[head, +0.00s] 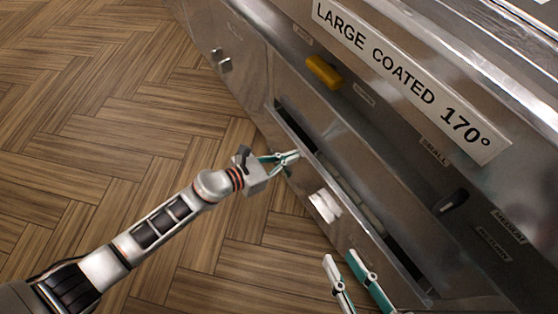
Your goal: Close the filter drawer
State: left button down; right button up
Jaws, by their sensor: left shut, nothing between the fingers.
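The filter drawer (308,180) is in the steel front of the range, in the middle of the head view. A long dark gap runs behind the top of its front panel, so it stands partly out. A pale strip shows inside the gap. My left gripper (294,156) is shut and empty, its fingertips at the upper edge of the drawer front, near its far end. I cannot tell if they touch it. My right gripper (341,259) is at the bottom edge of the view, fingers apart and empty, near the drawer front's near end.
Above the drawer are a yellow handle (323,72), a black knob (453,201) and a "LARGE COATED 170°" sign (408,76). A metal latch (221,60) sits on the panel further left. The wooden floor (110,110) left of the range is clear.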

aim_at(302, 150)
pick_arm(q)
jog(key=w+d, duration=0.2)
jog(key=d, duration=0.1)
jog(key=shift+w, duration=0.1)
jog(key=shift+w+d, duration=0.15)
jog(key=shift+d, duration=0.05)
pick_arm(e)
jog(key=shift+w, duration=0.15)
pick_arm(q)
jog(key=shift+r, duration=0.1)
